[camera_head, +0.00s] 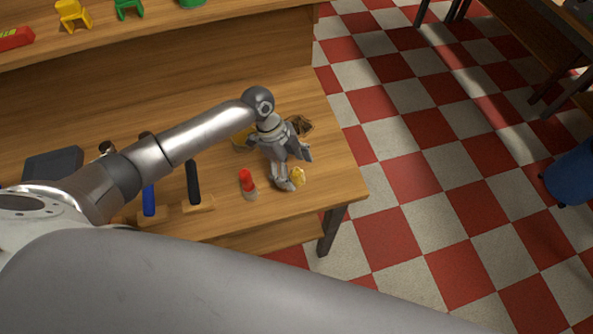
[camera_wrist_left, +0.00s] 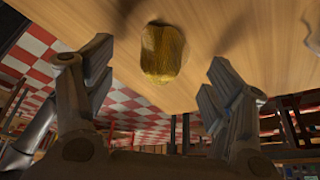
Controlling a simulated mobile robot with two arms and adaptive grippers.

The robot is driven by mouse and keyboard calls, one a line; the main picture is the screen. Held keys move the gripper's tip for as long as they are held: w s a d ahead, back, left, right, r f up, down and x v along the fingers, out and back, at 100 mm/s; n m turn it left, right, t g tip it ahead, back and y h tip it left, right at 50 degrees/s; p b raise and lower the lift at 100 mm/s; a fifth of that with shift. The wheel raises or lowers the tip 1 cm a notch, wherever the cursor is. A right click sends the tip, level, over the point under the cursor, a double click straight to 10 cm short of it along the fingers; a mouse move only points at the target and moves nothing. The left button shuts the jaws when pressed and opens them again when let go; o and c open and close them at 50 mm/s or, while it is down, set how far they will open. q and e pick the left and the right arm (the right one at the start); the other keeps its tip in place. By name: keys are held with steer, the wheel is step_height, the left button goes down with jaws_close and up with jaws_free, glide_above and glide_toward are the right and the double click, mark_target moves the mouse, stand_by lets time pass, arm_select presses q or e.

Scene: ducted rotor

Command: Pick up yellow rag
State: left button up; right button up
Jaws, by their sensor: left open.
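In the left wrist view the rag (camera_wrist_left: 162,52) lies on the wood, ahead of and between the two spread fingers. My left gripper (camera_head: 293,169) is open, close beside the rag, and partly covers it in the head view. In the left wrist view the open gripper (camera_wrist_left: 158,85) has nothing between its fingers. I cannot tell the exact height of the fingertips above the bench. My right gripper is not in view.
A red-capped bottle (camera_head: 247,185) stands left of the gripper. Tools with black (camera_head: 193,182) and blue (camera_head: 149,201) handles are farther left. A brown object (camera_head: 301,125) lies behind the gripper.

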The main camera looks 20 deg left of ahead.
mark_target(297, 170)
arm_select(q)
steer(key=shift+x, duration=0.8)
steer(key=shift+f, duration=0.15)
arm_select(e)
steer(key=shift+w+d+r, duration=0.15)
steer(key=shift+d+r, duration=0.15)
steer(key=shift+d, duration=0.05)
arm_select(q)
steer(key=c, duration=1.1)
steer(key=shift+o, duration=0.2)
step_height(297, 170, up, 9)
steer(key=shift+f+b, duration=0.1)
steer(key=shift+b, duration=1)
steer(key=shift+r, duration=0.65)
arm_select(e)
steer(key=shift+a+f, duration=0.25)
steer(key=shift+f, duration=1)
